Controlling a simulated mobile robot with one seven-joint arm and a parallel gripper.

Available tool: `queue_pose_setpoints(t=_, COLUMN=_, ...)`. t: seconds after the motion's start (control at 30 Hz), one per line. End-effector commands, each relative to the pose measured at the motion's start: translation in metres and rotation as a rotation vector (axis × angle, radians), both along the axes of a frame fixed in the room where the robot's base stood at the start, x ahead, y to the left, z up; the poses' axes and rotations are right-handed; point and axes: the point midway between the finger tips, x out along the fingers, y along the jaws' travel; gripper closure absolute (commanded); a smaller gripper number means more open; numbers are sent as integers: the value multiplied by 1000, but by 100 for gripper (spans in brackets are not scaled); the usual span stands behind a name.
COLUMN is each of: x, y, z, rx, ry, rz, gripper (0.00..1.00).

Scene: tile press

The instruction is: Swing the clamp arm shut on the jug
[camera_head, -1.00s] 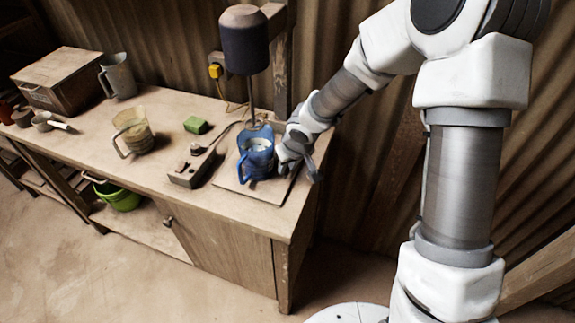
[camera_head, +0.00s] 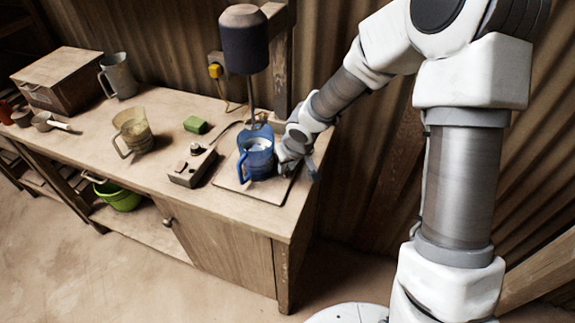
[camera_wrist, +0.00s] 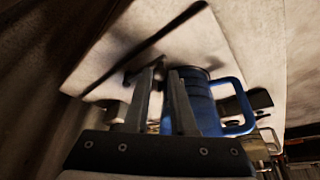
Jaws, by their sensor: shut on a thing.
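The blue jug (camera_head: 260,163) stands upright on a flat board (camera_head: 250,192) at the right end of the bench, with pale contents and its handle to the left. It also shows in the wrist view (camera_wrist: 206,103), just right of the fingers. My gripper (camera_head: 285,166) is close beside the jug's right side. In the wrist view its fingers (camera_wrist: 166,75) are nearly together around a thin dark part, seemingly of the clamp arm. The clamp arm is mostly hidden, and I cannot tell whether it touches the jug. A long dark bar (camera_wrist: 150,45) crosses behind the fingertips.
A dark mixer head (camera_head: 244,42) hangs on a post above the jug. A control box (camera_head: 191,167), green block (camera_head: 195,125) and clear jug (camera_head: 134,130) stand to the left. A metal jug (camera_head: 117,76) and wooden box (camera_head: 62,82) are farther left.

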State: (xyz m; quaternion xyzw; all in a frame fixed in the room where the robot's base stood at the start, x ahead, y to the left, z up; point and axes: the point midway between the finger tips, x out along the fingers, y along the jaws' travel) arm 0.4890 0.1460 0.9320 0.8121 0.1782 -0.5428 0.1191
Motion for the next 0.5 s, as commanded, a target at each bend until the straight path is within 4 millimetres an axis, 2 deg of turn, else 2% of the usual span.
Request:
queue_pose_setpoints(t=0.17, x=3, y=5, z=-6, rx=-3, ry=-5, rz=-62, gripper=100)
queue_pose_setpoints(t=0.5, x=8, y=16, z=-3, rx=0, ry=-3, rz=-212, gripper=100)
